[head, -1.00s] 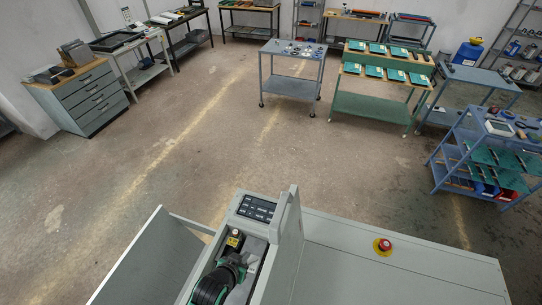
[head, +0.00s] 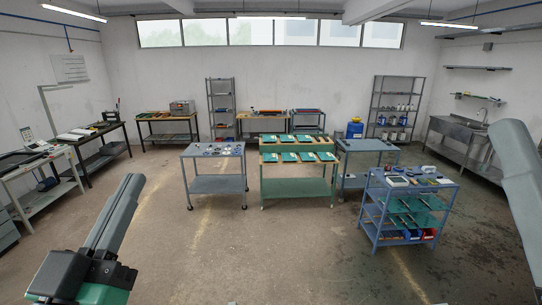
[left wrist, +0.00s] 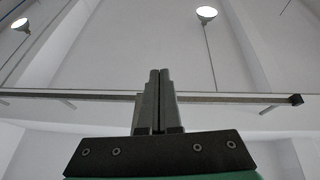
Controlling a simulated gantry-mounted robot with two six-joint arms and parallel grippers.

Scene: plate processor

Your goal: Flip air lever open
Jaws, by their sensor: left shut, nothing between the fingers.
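My left gripper (head: 131,180) stands raised at the lower left of the head view, its grey fingers pointing up. It is shut and empty. In the left wrist view its two fingers (left wrist: 160,73) lie together with only a thin line between them, against the ceiling. The air lever and the plate processor do not show in either view now. My right gripper is not in view; a smooth grey part, seemingly my right arm, shows at the right edge of the head view.
Ahead are a grey cart (head: 215,186), a green stepped table (head: 297,188) with several green plates, and a blue cart (head: 375,205) with shelves. Benches and racks line the walls. The floor between is open.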

